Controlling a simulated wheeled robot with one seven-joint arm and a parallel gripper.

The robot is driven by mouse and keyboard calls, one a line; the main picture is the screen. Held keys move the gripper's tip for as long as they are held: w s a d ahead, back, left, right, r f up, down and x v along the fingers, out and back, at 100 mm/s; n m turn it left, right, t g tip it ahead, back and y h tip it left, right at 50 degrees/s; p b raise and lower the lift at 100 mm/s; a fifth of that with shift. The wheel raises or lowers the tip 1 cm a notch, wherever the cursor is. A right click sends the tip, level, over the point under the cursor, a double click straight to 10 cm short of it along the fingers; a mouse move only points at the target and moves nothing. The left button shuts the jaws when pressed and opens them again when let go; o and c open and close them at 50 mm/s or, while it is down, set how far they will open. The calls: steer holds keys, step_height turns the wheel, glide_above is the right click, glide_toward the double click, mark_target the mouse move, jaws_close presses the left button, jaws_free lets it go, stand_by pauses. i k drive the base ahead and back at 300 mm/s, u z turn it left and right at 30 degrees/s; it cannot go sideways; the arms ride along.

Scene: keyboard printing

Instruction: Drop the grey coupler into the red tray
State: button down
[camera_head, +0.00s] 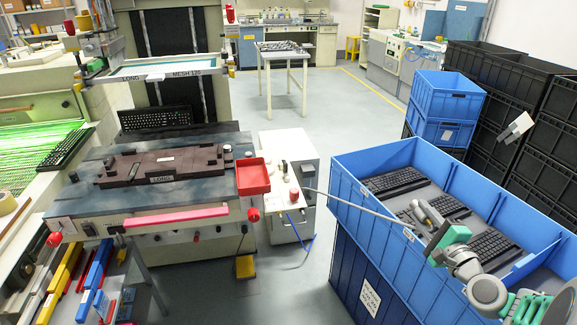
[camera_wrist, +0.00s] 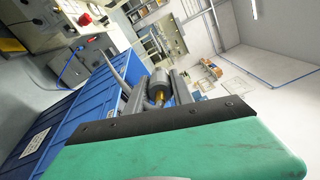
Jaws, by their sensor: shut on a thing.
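The red tray (camera_head: 253,177) is attached at the right edge of the dark printing table. It looks empty. My gripper (camera_head: 424,215) is above the large blue crate at the right, far from the tray. In the wrist view my gripper (camera_wrist: 157,92) is shut on the grey coupler (camera_wrist: 157,84), a short grey cylinder with a brass-coloured end, between its two grey fingers. A grey hose (camera_head: 355,203) runs from the white machine to my gripper. In the head view the coupler is hard to tell apart from the fingers.
The blue crate (camera_head: 343,178) holds several black keyboards. The white machine (camera_head: 290,160) stands between crate and printing table (camera_head: 95,200). A screen frame (camera_head: 150,70) hangs above the table. Blue and black crates stand behind at the right. Floor at the centre is clear.

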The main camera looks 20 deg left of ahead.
mark_target(244, 183)
steer(key=i, duration=0.8)
steer(key=u, duration=0.9)
steer(key=i, duration=0.7)
steer(key=u, duration=0.65)
